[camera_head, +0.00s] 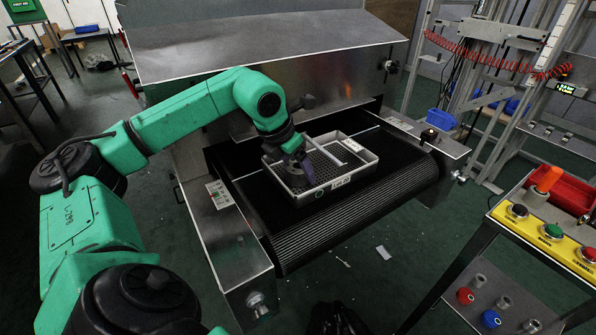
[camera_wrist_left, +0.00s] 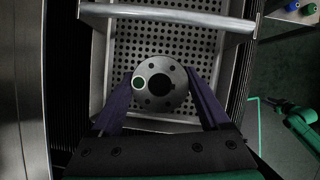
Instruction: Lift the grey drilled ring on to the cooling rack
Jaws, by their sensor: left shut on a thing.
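The grey drilled ring (camera_wrist_left: 172,70) shows in the left wrist view as a round disc with a dark central hole, several small holes and a green-rimmed spot at its left. The purple fingers of my left gripper (camera_wrist_left: 160,83) are shut on it from both sides. In the head view my left gripper (camera_head: 288,177) points down into the left part of a metal tray with a perforated floor (camera_head: 369,160). The ring is hard to make out there. I cannot tell whether it touches the tray floor. I cannot identify the cooling rack with certainty. My right gripper is not in view.
The tray sits on the black conveyor belt (camera_head: 400,185) at the dryer mouth. A pale bar (camera_wrist_left: 165,11) spans the tray beyond the ring. A metal hood (camera_head: 270,45) rises behind. A button console (camera_head: 548,232) and metal shelving (camera_head: 497,35) stand right.

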